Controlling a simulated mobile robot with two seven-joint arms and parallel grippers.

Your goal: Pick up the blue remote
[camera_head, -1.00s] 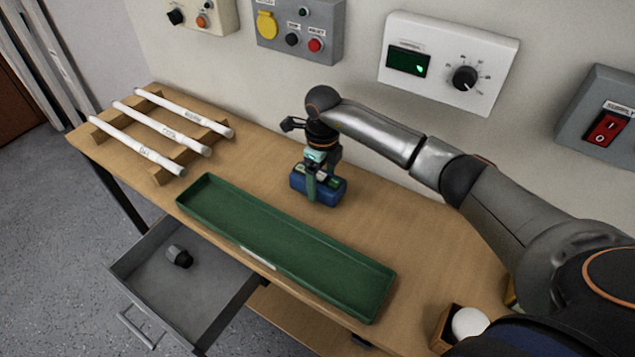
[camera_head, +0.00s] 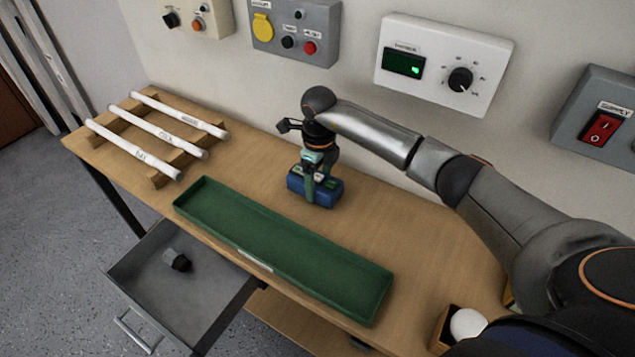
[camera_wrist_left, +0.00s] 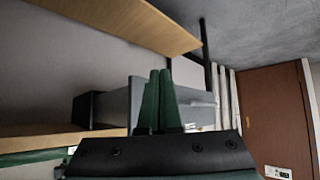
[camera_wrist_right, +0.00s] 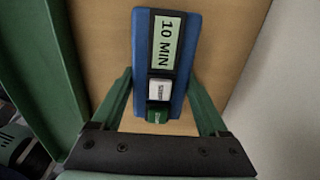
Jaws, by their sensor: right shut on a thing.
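The blue remote (camera_head: 331,192) is at the bench, behind the green tray. In the right wrist view the remote (camera_wrist_right: 165,45) shows a "10 MIN" display, a white button and a green button. My right gripper (camera_head: 313,186) points down over it. Its fingers (camera_wrist_right: 160,82) lie on both sides of the remote, shut on its body. I cannot tell whether the remote touches the bench top or is just above it. My left gripper (camera_wrist_left: 158,100) is out of the head view; in its wrist view its two fingers are together, with nothing visible between them.
The long green tray (camera_head: 285,250) is empty, in front of the remote. A rack with three white tubes (camera_head: 160,132) stands at left. An open grey drawer (camera_head: 205,300) holds a dark knob-like part (camera_head: 177,260). Control boxes, including a white one (camera_head: 444,62), hang on the wall behind.

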